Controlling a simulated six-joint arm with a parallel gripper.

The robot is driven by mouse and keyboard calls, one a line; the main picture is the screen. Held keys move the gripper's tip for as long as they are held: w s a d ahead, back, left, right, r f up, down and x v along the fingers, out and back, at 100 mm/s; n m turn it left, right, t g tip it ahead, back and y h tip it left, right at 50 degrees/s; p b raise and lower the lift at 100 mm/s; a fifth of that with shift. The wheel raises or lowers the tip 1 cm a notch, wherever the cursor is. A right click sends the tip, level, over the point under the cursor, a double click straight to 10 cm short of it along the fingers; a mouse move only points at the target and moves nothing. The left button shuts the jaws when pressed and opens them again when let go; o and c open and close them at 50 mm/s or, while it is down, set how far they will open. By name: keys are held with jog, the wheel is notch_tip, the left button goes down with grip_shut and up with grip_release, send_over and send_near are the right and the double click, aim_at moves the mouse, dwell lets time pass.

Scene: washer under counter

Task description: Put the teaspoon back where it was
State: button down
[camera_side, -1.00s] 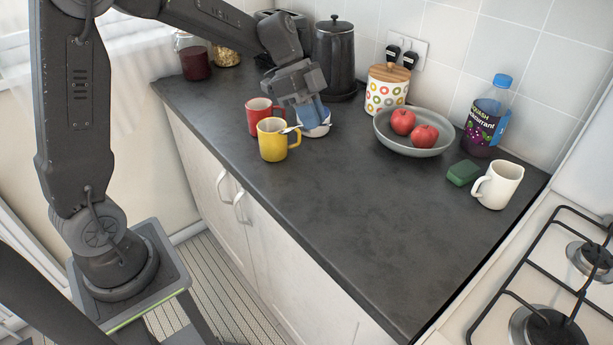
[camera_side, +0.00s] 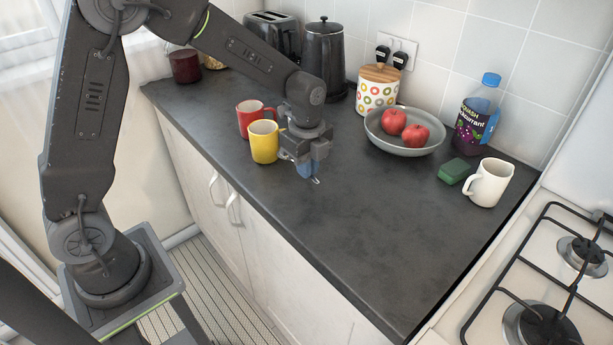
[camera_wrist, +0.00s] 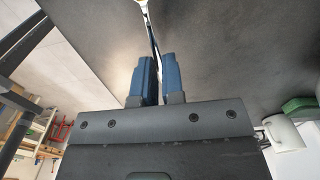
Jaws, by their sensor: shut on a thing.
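My gripper (camera_side: 308,172) is low over the counter, to the right of the yellow mug, with its blue fingers pointing down. It is shut on the teaspoon (camera_side: 317,181); a small shiny bit shows just below the fingertips in the side view. In the wrist view the teaspoon (camera_wrist: 152,32) runs as a thin bright strip from between the blue fingers (camera_wrist: 155,75) to the top edge. Most of it is hidden in the side view, and I cannot tell whether it touches the counter. The yellow mug (camera_side: 263,143) and red mug (camera_side: 249,121) stand upright left of my gripper.
A grey bowl (camera_side: 375,138) with red apples, a patterned jar (camera_side: 374,92), a kettle (camera_side: 325,62) and a squash bottle (camera_side: 475,115) stand at the back. A green sponge (camera_side: 454,171) and white mug (camera_side: 488,182) are right, near the hob. The counter's front middle is clear.

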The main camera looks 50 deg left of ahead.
aim_at(307, 187)
jog(key=shift+f, duration=1.6)
jog(key=shift+f, duration=0.1)
jog(key=c, duration=1.2)
grip_release()
jog(key=shift+c, duration=0.2)
notch_tip(307, 187, up, 12)
jog(key=r, duration=0.1)
jog(key=s+r+n+t, duration=0.2)
jog(key=s+n, duration=0.7)
jog(key=s, duration=0.1)
jog(key=s+r+n+t, duration=0.3)
jog(key=s+n, duration=0.6)
jog(key=s, duration=0.2)
jog(key=shift+r+t, duration=0.25)
jog(key=shift+t, duration=0.05)
